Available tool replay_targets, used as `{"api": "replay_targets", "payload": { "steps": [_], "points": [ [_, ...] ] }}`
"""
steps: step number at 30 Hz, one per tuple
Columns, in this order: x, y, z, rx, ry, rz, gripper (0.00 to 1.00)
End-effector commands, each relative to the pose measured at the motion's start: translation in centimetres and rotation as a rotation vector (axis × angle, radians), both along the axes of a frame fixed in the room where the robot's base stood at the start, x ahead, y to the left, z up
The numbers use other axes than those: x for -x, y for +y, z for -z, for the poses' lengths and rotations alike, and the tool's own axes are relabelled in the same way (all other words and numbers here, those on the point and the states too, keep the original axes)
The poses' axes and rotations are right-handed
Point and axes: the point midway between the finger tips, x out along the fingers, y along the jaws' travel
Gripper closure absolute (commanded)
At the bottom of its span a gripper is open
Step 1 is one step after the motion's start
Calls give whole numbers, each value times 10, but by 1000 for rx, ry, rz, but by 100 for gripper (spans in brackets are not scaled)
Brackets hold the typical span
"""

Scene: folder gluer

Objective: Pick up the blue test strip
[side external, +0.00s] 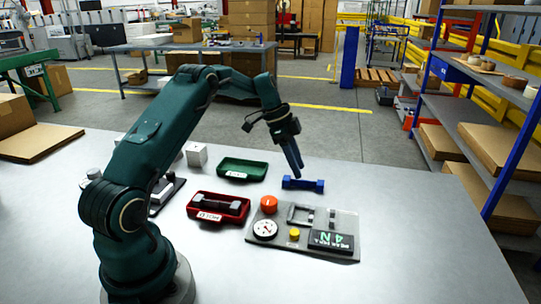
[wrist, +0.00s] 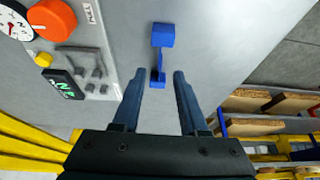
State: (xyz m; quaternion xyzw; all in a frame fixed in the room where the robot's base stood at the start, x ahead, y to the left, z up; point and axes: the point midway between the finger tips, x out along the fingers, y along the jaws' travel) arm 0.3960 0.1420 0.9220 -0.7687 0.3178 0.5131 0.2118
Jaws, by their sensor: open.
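The blue test strip (side external: 303,184) lies flat on the grey table. It has wide ends and a narrow middle. In the wrist view the blue test strip (wrist: 162,38) points away from me, with its near end just beyond and between my fingertips. My gripper (side external: 298,173) is above the strip, with its fingers pointing down. In the wrist view my gripper (wrist: 164,76) is open, and nothing is between its fingers. The gripper and the strip look apart, but the exact height is hard to tell.
A test panel (side external: 325,215) with a dial, a red knob and a green display reading 4 N stands in front of the strip. A red tray (side external: 243,216) holds a dark strip. The table right of the strip is clear.

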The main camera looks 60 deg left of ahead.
Motion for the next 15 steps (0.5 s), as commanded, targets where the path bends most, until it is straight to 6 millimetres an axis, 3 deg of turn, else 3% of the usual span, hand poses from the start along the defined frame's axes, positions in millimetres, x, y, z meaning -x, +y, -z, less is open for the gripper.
{"api": "replay_targets", "payload": {
  "steps": [7,15],
  "points": [
    [-8,-10,29,0,3,3,57],
    [-11,-12,38,-1,0,1,57]
  ]
}}
